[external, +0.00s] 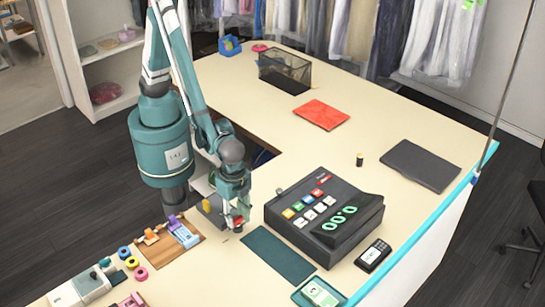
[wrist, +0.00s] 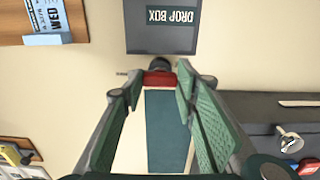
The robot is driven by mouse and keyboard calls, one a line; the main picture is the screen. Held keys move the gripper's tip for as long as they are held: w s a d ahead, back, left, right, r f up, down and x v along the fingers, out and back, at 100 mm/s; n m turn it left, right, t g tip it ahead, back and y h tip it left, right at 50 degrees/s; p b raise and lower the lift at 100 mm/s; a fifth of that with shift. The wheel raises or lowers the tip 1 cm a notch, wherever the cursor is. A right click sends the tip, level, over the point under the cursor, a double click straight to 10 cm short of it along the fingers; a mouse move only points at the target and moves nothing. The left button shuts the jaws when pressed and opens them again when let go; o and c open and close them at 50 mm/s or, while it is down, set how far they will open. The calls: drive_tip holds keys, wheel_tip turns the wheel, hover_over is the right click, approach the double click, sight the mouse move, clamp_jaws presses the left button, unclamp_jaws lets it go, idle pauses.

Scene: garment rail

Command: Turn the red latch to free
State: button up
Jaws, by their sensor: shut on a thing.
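The red latch (wrist: 160,78) shows as a short red bar between my fingertips in the wrist view, with a dark round part just beyond it. My gripper (wrist: 161,82) is shut on it, one finger on each side. In the external view my gripper (external: 236,218) points down at the counter, left of the cash register, and a bit of the red latch (external: 238,222) shows at its tips. The fingers hide part of the latch, and I cannot tell its exact turn.
A dark drop box (wrist: 160,30) stands close beyond the latch. A dark green mat (external: 278,256) lies beside my gripper, and the black cash register (external: 325,215) stands to its right. A wooden tray (external: 169,246) lies to the left. The counter behind is mostly clear around a red folder (external: 321,114).

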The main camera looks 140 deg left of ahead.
sight(237, 218)
drive_tip(key=shift+f+m+b, duration=0.1)
drive_tip(key=shift+m+b, duration=0.2)
drive_tip(key=shift+b, duration=0.25)
drive_tip(key=shift+m, duration=0.3)
drive_tip(key=o, duration=0.9)
drive_tip(key=shift+r, duration=0.2)
drive_tip(key=shift+r, duration=5.9)
